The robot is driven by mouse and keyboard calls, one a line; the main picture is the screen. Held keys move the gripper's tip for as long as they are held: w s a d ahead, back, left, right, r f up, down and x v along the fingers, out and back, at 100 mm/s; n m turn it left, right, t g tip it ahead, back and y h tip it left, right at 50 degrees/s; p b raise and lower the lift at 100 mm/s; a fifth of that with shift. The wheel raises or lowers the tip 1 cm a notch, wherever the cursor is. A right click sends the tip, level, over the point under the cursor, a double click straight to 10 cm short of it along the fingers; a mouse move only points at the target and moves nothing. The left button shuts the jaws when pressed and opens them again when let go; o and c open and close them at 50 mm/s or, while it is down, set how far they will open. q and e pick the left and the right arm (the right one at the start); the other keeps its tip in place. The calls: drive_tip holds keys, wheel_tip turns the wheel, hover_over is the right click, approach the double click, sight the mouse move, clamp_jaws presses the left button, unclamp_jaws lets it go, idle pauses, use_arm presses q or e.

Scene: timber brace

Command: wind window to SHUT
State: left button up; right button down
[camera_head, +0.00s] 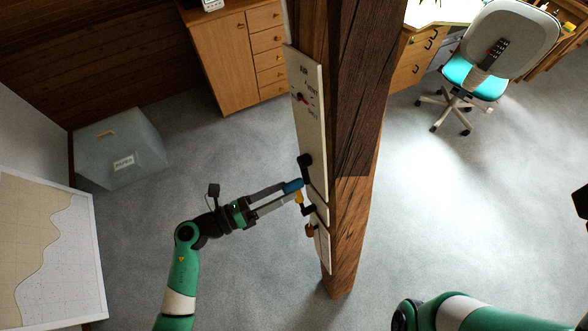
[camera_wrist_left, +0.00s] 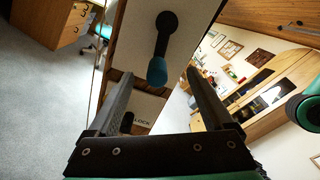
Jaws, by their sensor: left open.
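A white panel (camera_head: 308,125) is fixed upright on the side of the timber post (camera_head: 355,130). High on it is a small dial with a red pointer (camera_head: 302,97); its lettering is too small to read surely. Below the dial is a black crank arm (camera_head: 305,165) with a blue handle (camera_head: 293,186). My left gripper (camera_head: 290,192) is open, its fingertips close to the blue handle. In the left wrist view the blue handle (camera_wrist_left: 156,72) hangs from the crank, between the fingertips or just beyond them; contact is unclear. No window is recognisable.
Just below is another crank with a yellow handle (camera_head: 299,197), and lower an orange-brown knob (camera_head: 310,230). A lower panel (camera_wrist_left: 148,106) reads "LOCK". A grey box (camera_head: 120,145), drawers (camera_head: 238,60) and a chair (camera_head: 475,75) stand away. Floor around the post is clear.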

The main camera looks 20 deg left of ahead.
use_arm(q)
drive_tip(key=shift+p+v, duration=0.35)
drive_tip(key=shift+v, duration=1.7)
